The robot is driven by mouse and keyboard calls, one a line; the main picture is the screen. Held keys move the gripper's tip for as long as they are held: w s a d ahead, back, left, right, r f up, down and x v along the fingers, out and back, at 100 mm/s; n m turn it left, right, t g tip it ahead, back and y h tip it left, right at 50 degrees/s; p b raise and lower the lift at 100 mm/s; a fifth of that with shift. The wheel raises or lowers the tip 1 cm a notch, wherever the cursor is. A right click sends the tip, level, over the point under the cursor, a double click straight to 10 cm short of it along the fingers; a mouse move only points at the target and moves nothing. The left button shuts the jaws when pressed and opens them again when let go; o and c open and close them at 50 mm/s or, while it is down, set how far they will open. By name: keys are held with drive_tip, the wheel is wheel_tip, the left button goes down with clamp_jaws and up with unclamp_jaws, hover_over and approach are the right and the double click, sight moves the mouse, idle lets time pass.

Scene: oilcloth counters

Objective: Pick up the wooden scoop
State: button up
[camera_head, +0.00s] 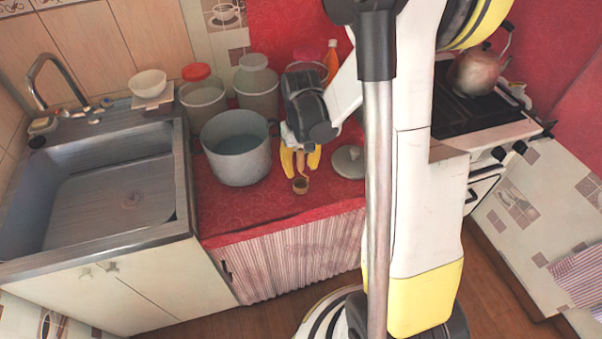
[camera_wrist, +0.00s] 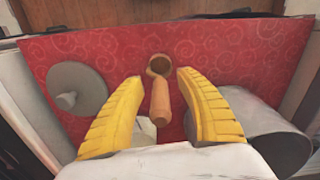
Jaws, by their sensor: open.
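The wooden scoop (camera_wrist: 160,92) lies on the red oilcloth counter in the wrist view, with its round cup toward the top and its handle pointing down between my fingers. In the head view its cup (camera_head: 301,185) shows near the counter's front edge, just below my fingertips. My gripper (camera_wrist: 160,84) is open, with one yellow finger on each side of the scoop and a gap to both. My gripper also shows in the head view (camera_head: 300,173), pointing down at the counter. Whether the fingertips touch the cloth I cannot tell.
A large grey pot (camera_head: 237,150) stands close left of my gripper in the head view. A grey lid (camera_head: 348,162) lies to the right. Buckets (camera_head: 204,101) stand behind. The red counter (camera_head: 240,210) is clear in front of the pot. A sink (camera_head: 110,195) is at left.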

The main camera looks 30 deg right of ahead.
clamp_jaws()
drive_tip(key=shift+r, duration=0.15)
